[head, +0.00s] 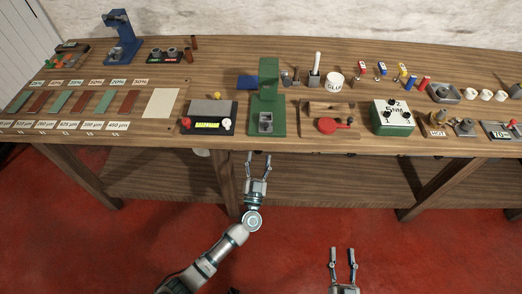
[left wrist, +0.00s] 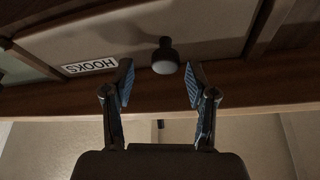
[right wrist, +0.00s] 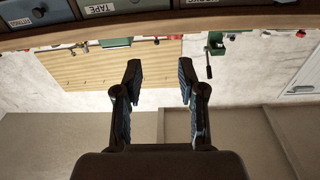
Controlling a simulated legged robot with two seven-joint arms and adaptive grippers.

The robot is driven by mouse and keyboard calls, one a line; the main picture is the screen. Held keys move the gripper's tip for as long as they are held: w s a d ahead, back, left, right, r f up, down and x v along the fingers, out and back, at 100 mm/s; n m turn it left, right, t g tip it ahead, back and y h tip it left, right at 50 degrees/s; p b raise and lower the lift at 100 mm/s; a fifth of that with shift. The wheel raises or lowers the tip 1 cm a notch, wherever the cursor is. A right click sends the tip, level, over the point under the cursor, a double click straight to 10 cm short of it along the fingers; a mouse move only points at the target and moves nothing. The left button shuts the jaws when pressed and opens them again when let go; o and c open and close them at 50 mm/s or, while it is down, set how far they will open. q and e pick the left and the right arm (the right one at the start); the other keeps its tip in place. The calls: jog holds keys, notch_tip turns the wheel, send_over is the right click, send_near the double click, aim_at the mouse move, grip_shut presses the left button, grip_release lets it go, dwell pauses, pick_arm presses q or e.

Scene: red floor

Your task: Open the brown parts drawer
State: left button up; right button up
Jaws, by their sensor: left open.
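A brown-beige drawer front (left wrist: 110,40) with an upside-down HOOKS label (left wrist: 90,66) and a dark round knob (left wrist: 165,58) fills the top of the left wrist view. Its drawer looks shut. My left gripper (left wrist: 159,82) is open and empty, its fingers on either side of the knob in the picture; I cannot tell how far short of it they are. In the head view my left gripper (head: 258,163) is at the bench's front edge, and the drawer front is hidden. My right gripper (head: 343,257) is open and empty over the red floor; it also shows in the right wrist view (right wrist: 159,75).
A wooden bench (head: 350,62) carries a green press (head: 270,105), a green control box (head: 391,118) and several small tools. Upside-down drawers show in the right wrist view, one with a TAPE label (right wrist: 99,9). The floor (head: 290,255) in front is clear.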

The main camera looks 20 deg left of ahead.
aim_at(258, 153)
pick_arm(q)
jog(key=shift+w+a+r, duration=0.15)
jog(key=shift+w+a, duration=0.15)
jog(key=shift+w, duration=0.25)
jog(key=shift+w+a+r, duration=0.1)
jog(key=shift+w+a, duration=0.15)
jog(key=shift+w, duration=0.3)
jog(key=shift+w+a+r, duration=0.2)
jog(key=shift+w+r, duration=0.05)
jog(key=shift+w, duration=0.15)
jog(key=shift+d, duration=0.2)
jog(key=shift+c, duration=0.5)
jog(key=shift+d, duration=0.1)
jog(key=c, duration=0.4)
grip_shut()
pick_arm(e)
jog(key=shift+a+r+t, duration=0.45)
jog(key=shift+r+t, duration=0.25)
jog(key=shift+r, duration=0.15)
